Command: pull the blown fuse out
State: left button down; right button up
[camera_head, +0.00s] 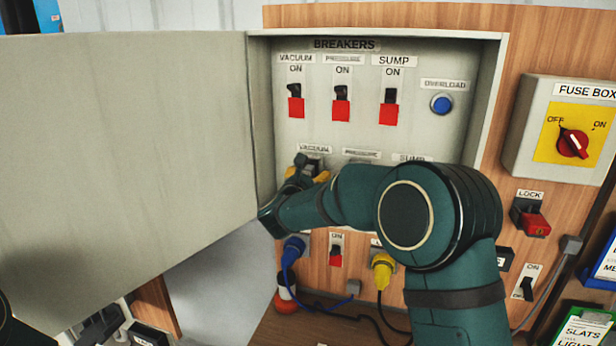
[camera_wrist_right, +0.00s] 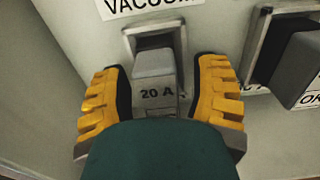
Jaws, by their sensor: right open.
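The grey fuse (camera_wrist_right: 155,68) marked 20 A sits in its slot under the VACUUM label in the right wrist view. My right gripper (camera_wrist_right: 159,88) is open, with one yellow finger on each side of this fuse and a gap visible on both sides. In the head view my right gripper (camera_head: 308,173) is at the vacuum slot inside the breaker cabinet, and it hides most of the fuse there. Whether this fuse is blown cannot be told. A second, dark fuse (camera_wrist_right: 300,62) sits in the neighbouring slot to the right. My left gripper is not in view.
The open grey cabinet door (camera_head: 130,150) stands close on the left. Red breaker switches (camera_head: 341,108) and a blue overload button (camera_head: 441,104) are above the fuses. The fuse box (camera_head: 545,130) is at right; a yellow plug (camera_head: 382,270) and cables are below.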

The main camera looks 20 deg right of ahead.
grip_shut()
jog(key=shift+s, duration=0.1)
jog(key=shift+a+b, duration=0.1)
jog(key=shift+b, duration=0.2)
jog(key=shift+s, duration=0.15)
jog(key=shift+s+a+f+b, duration=0.1)
jog(key=shift+s+a+b, duration=0.4)
jog(key=shift+b, duration=0.15)
jog(key=shift+b+v, duration=1.45)
jog(key=shift+v, duration=0.6)
jog(key=shift+s+a, duration=0.1)
jog(key=shift+s, duration=0.2)
